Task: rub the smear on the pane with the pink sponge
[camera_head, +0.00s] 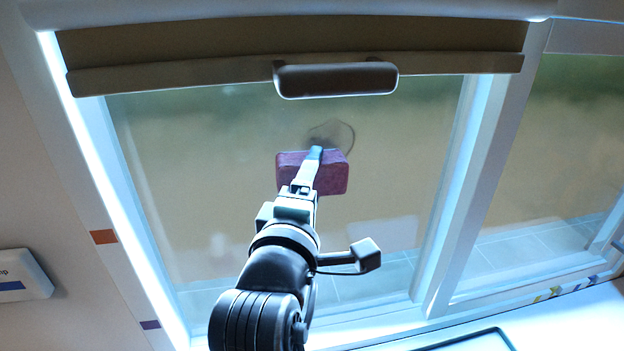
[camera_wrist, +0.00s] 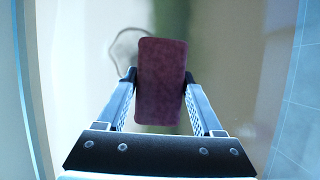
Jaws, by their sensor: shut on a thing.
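My gripper (camera_head: 314,160) is shut on the pink sponge (camera_head: 333,180), a dark pink block in front of the window pane (camera_head: 200,160). The wrist view shows the sponge (camera_wrist: 160,85) upright between the two fingers of my gripper (camera_wrist: 160,88). The smear (camera_head: 340,130) is a dark curved loop on the pane, just above the sponge in the head view. In the wrist view the smear (camera_wrist: 122,45) shows at the sponge's upper left, and the sponge hides part of it. I cannot tell whether the sponge touches the pane.
A rolled blind (camera_head: 180,55) with a dark handle-like bar (camera_head: 335,80) hangs across the top of the pane. White window frame posts (camera_head: 475,170) bound it at the sides. A white box (camera_head: 22,276) is on the left wall.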

